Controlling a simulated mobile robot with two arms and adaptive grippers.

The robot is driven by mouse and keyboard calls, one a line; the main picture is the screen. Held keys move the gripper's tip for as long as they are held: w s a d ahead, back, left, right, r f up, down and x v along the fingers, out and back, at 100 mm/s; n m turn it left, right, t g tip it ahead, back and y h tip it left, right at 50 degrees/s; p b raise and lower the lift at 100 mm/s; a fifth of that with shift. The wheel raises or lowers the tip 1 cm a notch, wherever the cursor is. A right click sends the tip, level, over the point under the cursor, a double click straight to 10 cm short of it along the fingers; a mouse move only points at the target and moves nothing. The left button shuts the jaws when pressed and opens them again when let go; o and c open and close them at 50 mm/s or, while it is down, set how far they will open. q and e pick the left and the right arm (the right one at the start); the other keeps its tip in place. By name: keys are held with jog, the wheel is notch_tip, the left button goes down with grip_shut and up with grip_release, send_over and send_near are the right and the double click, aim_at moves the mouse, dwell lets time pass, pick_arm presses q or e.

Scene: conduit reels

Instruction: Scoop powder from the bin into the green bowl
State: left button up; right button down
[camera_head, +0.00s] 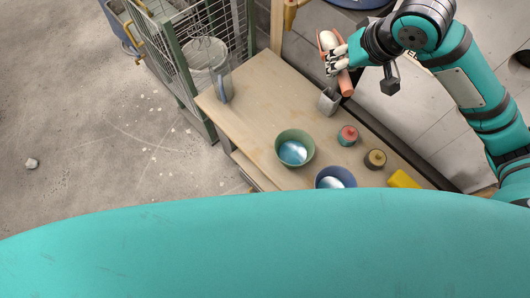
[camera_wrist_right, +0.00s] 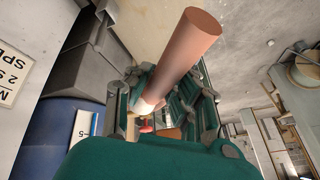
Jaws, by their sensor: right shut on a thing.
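The green bowl (camera_head: 294,139) stands upright on the wooden table; its inside looks pale blue and shiny, and I cannot tell whether there is powder in it. My right gripper (camera_head: 335,58) is shut on a copper-coloured handle (camera_head: 346,84), above the far right part of the table, behind and right of the green bowl. The handle also shows in the right wrist view (camera_wrist_right: 182,55), between the fingers. A small grey cup-like piece (camera_head: 329,100) is just below the handle; I cannot tell whether they are joined. No powder bin is clearly identifiable. My left gripper is not in view.
On the table (camera_head: 262,92) are a blue bowl (camera_head: 335,178), a red-topped jar (camera_head: 347,136), a dark jar with a yellowish top (camera_head: 375,159) and a yellow block (camera_head: 403,180). A clear container (camera_head: 222,84) stands at the left end, beside a wire cage (camera_head: 205,28).

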jog(key=w+a+f+m+h+p, duration=0.1)
jog(key=a+f+m+h+p, duration=0.2)
jog(key=f, duration=0.5)
jog(key=w+a+f+m+h+p, duration=0.1)
jog(key=w+a+f+m+p, duration=0.15)
jog(key=f+m+p, duration=0.35)
jog(key=s+a+f+m+p, duration=0.1)
jog(key=s+a+f+p, duration=0.3)
jog(key=s+a+f, duration=0.6)
jog(key=shift+s+f+m+h, duration=0.3)
jog(key=shift+s+f, duration=0.35)
jog(key=shift+s, duration=0.1)
jog(key=shift+r, duration=0.1)
